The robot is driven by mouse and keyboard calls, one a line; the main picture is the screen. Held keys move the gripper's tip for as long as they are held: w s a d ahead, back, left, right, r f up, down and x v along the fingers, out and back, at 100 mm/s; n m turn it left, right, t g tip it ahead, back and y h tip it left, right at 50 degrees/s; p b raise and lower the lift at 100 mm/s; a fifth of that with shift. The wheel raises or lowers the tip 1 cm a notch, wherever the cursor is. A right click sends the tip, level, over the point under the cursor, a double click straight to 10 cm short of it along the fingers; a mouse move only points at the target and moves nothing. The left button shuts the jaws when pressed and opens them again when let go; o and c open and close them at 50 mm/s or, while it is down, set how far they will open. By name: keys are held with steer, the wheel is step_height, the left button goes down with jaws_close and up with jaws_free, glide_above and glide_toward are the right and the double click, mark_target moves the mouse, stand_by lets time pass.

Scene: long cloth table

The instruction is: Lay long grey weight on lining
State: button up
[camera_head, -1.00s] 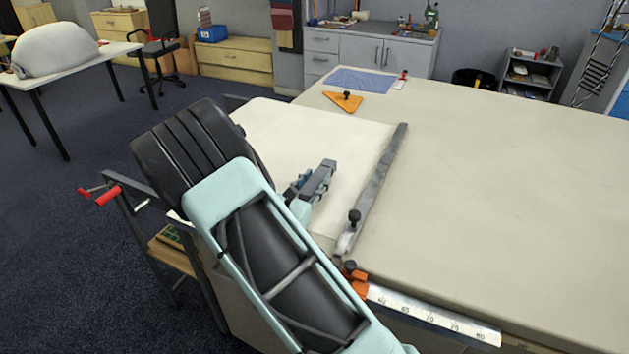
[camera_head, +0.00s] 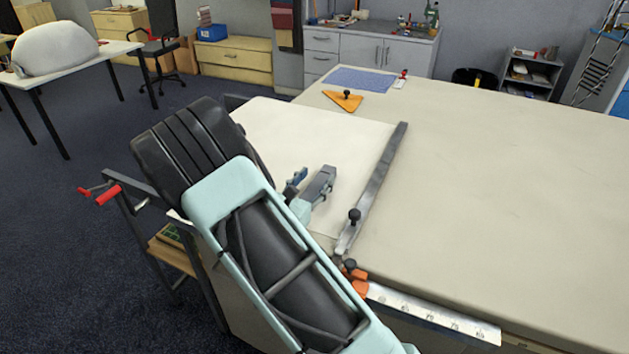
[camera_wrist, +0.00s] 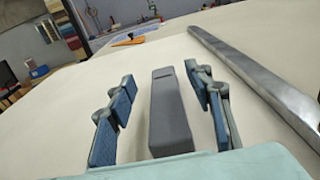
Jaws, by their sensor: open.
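The long grey weight (camera_head: 319,186) is a plain grey block lying on the pale lining (camera_head: 310,130) on the long table. In the wrist view the weight (camera_wrist: 168,115) lies lengthwise between my gripper's blue-padded fingers (camera_wrist: 160,78). My gripper (camera_head: 314,179) is open around it, with a visible gap on both sides. The weight's underside is hidden, but it appears to rest flat. My arm covers the near left part of the lining.
A long metal bar (camera_head: 376,183) with a black knob lies along the lining's right edge; it also shows right of my fingers in the wrist view (camera_wrist: 255,78). An orange triangle (camera_head: 343,101) and a blue sheet (camera_head: 360,80) are at the far end. The table's right side is clear.

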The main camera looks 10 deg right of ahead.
steer(key=v, duration=1.2)
steer(key=shift+r+b, duration=0.15)
steer(key=shift+b, duration=0.15)
